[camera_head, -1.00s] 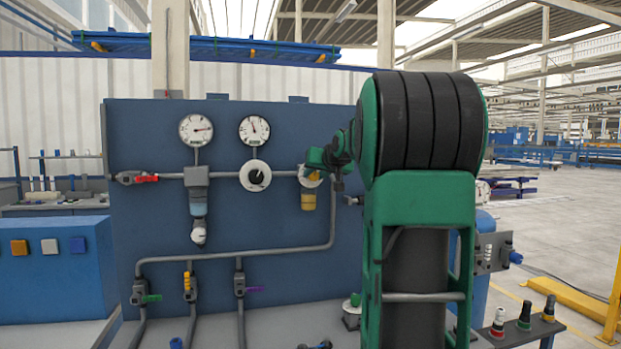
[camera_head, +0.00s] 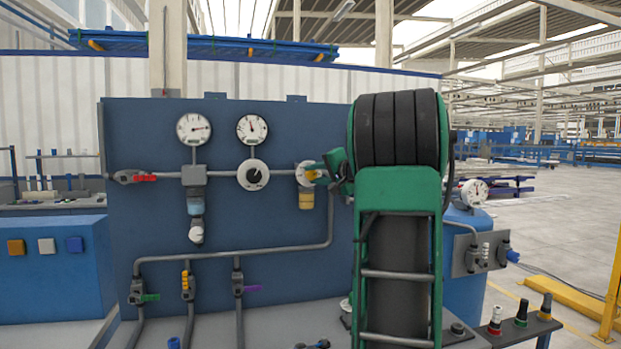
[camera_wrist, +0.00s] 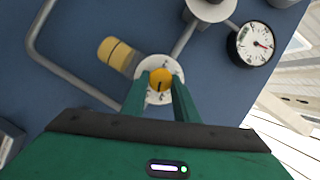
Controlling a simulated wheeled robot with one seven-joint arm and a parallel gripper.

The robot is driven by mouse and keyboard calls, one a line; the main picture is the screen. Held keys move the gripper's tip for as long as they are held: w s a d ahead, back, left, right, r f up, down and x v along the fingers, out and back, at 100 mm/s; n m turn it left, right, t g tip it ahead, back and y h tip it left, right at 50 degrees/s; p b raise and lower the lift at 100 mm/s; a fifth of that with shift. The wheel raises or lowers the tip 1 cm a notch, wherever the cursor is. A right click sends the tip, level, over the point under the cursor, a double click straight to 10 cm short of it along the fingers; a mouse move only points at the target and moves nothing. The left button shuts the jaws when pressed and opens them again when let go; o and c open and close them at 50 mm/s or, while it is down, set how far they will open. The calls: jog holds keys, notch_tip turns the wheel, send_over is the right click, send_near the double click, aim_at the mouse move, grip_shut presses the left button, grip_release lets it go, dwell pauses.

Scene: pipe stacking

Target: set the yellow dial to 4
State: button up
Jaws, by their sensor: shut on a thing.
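The yellow dial (camera_wrist: 160,79) sits at the centre of a round white scale plate (camera_wrist: 151,64) on the blue panel, in the middle of the wrist view. My gripper (camera_wrist: 160,88) is at the dial, with one green finger on each side of the knob, shut on it. A dark pointer line shows on the knob, but the scale numbers are too small to read. In the head view the yellow dial (camera_head: 312,175) shows at the right end of the upper pipe, partly hidden by my gripper (camera_head: 325,169).
A black dial (camera_head: 253,175) on a white plate is to the left, with two gauges (camera_head: 194,129) above. A yellow cylinder (camera_head: 306,200) hangs just below the yellow dial. Pipes run along the panel. Several valves with coloured handles (camera_head: 148,297) sit lower down.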

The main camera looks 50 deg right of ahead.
jog(key=m+t, duration=0.1)
jog(key=m, duration=0.1)
jog(key=m+t, duration=0.1)
jog(key=m, duration=0.1)
jog(key=shift+f+m, duration=0.4)
dwell(0.4)
jog(key=o, duration=1.1)
jog(key=shift+c, duration=0.2)
jog(key=shift+s, duration=0.15)
jog(key=shift+s, duration=0.3)
jog(key=s+a, duration=0.1)
jog(key=s, duration=0.8)
jog(key=shift+s+a+f, duration=0.2)
jog(key=shift+s+a, duration=0.15)
